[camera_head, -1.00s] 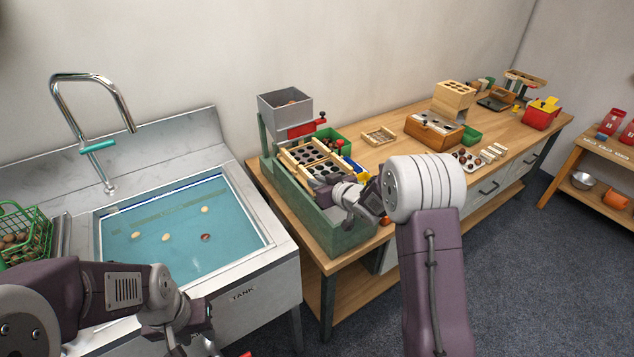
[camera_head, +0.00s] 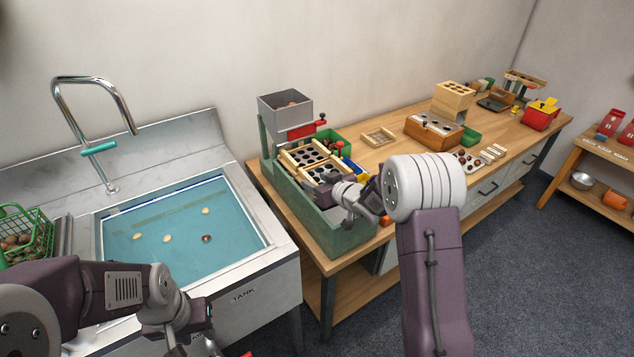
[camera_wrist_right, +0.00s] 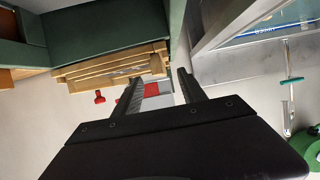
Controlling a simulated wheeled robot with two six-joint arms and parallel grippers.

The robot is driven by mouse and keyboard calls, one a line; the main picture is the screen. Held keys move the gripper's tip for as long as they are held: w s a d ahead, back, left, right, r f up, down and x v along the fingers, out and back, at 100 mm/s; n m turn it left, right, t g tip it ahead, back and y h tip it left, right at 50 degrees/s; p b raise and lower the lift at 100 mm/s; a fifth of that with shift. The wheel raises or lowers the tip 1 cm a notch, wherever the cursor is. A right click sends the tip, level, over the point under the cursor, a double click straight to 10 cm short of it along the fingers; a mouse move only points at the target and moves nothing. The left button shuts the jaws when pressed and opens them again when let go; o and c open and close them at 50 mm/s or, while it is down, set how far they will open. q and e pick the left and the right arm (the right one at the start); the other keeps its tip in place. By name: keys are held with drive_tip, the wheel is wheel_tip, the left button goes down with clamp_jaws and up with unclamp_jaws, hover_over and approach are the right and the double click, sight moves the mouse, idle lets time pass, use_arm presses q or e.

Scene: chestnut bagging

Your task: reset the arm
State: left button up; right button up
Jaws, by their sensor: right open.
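My right gripper (camera_head: 334,192) is over the green machine box (camera_head: 345,238) on the wooden bench, beside the slatted wooden tray with dark round holes (camera_head: 312,158). In the right wrist view my right gripper (camera_wrist_right: 159,86) has its two fingers apart with nothing between them. The tray's wooden strips (camera_wrist_right: 110,68) lie beyond the fingers there. I cannot tell whether the fingers touch anything. My left gripper (camera_head: 205,342) hangs low in front of the sink, near the bottom edge of the head view. Its fingertips are not clear.
The sink tank (camera_head: 185,230) at the left holds water with several chestnuts. A green wire basket (camera_head: 28,235) of chestnuts stands on its left. A grey hopper (camera_head: 285,104) rises behind the tray. A wooden block (camera_head: 453,100) and a red bin (camera_head: 540,117) stand further along the bench.

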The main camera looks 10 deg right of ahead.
wheel_tip(320, 180, up, 5)
drive_tip(key=p, duration=0.4)
drive_tip(key=shift+r, duration=0.2)
drive_tip(key=shift+f, duration=0.1)
